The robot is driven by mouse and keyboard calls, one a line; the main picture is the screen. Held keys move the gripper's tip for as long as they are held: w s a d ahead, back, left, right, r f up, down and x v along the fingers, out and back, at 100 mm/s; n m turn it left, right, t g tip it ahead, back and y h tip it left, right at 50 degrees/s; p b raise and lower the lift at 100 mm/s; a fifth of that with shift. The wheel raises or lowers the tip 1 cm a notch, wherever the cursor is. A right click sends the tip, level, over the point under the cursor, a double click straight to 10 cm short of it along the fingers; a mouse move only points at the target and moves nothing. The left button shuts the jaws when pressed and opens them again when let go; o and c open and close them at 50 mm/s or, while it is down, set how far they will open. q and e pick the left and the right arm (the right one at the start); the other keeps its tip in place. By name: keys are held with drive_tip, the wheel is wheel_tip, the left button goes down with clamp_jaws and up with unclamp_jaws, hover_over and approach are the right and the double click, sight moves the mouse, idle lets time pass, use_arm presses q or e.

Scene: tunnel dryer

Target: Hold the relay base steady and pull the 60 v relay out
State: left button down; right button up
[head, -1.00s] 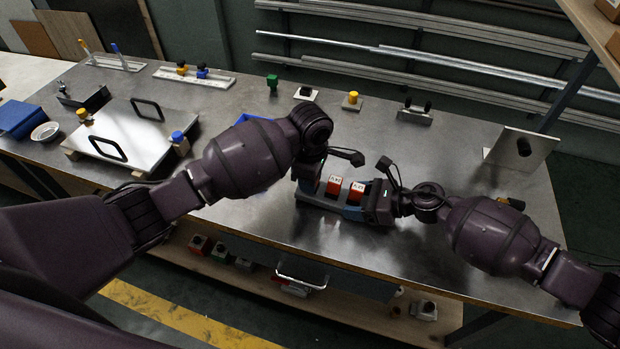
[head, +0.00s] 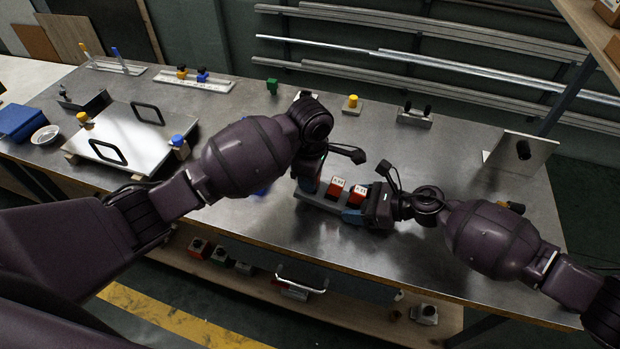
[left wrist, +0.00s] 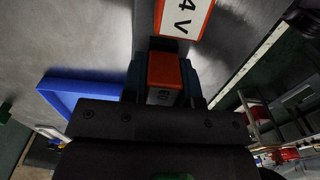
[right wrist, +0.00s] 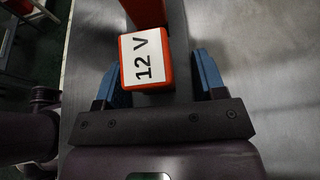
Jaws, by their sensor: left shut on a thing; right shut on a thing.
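The grey relay base (head: 318,203) lies on the steel table between my two grippers. A red relay marked 12 V (right wrist: 146,60) stands just ahead of my right gripper (right wrist: 160,84), whose blue fingers are shut on the end of the base. A second red relay with a label ending in "4 V" (left wrist: 186,16) stands beyond my left gripper (left wrist: 166,82). The head view shows the two labelled relays (head: 337,186) upright.
A blue tray (left wrist: 75,90) lies beside my left gripper, mostly hidden by my left arm in the head view. A metal plate with handles (head: 128,135) is at the left. Several small fixtures line the back edge.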

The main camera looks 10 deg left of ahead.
use_arm(q)
drive_tip(key=shift+w+a+r, duration=0.1)
drive_tip(key=shift+r, duration=0.4)
drive_tip(key=c, duration=1)
unclamp_jaws()
drive_tip(key=shift+o, duration=1)
drive_tip(key=shift+f, duration=0.1)
